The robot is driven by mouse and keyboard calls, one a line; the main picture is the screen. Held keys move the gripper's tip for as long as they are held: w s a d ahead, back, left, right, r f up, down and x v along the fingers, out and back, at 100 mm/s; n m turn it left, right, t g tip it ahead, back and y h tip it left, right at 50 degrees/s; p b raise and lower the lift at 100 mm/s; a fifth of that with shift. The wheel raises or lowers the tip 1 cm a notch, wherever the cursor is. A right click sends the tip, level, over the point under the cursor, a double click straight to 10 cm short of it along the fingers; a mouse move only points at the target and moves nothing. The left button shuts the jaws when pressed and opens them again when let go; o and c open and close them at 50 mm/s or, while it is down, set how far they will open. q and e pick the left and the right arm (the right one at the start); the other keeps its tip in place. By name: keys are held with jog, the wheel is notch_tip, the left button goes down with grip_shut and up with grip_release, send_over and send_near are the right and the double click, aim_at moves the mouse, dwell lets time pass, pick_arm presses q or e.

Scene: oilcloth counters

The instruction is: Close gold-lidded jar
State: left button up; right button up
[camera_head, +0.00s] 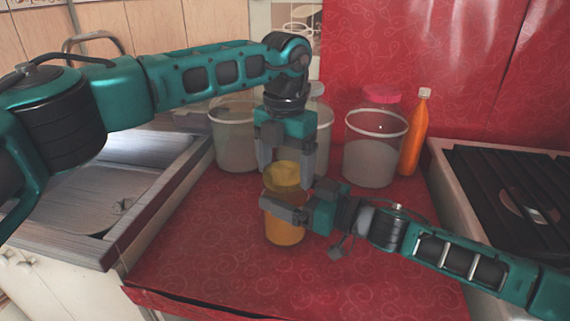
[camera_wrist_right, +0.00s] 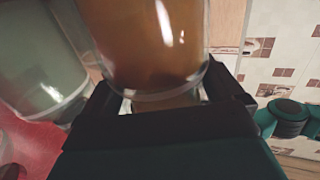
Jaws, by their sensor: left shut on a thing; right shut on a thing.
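The jar (camera_head: 285,229) stands on the red counter, upright, with orange-brown contents. Its gold lid (camera_head: 284,176) is at the top, between the fingers of my left gripper (camera_head: 285,168), which comes down from above and is shut on it. My right gripper (camera_head: 284,205) comes in from the right and is shut around the jar's body, below the lid. The jar's body also fills the upper middle of the right wrist view (camera_wrist_right: 150,45). The fingers hide part of the jar, and I cannot tell how tightly the lid sits.
Large clear containers (camera_head: 235,140) stand behind the jar; one has a pink lid (camera_head: 382,94). An orange bottle (camera_head: 414,138) stands beside it. A sink (camera_head: 90,185) is at the left and a stove (camera_head: 510,195) at the right. The red counter (camera_head: 215,270) is clear in front.

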pick_arm(q)
jog(key=c, duration=0.4)
jog(key=shift+o, duration=0.2)
jog(key=o, duration=1)
jog(key=shift+r, duration=0.1)
notch_tip(320, 180, up, 12)
pick_arm(e)
jog(key=o, duration=1.7)
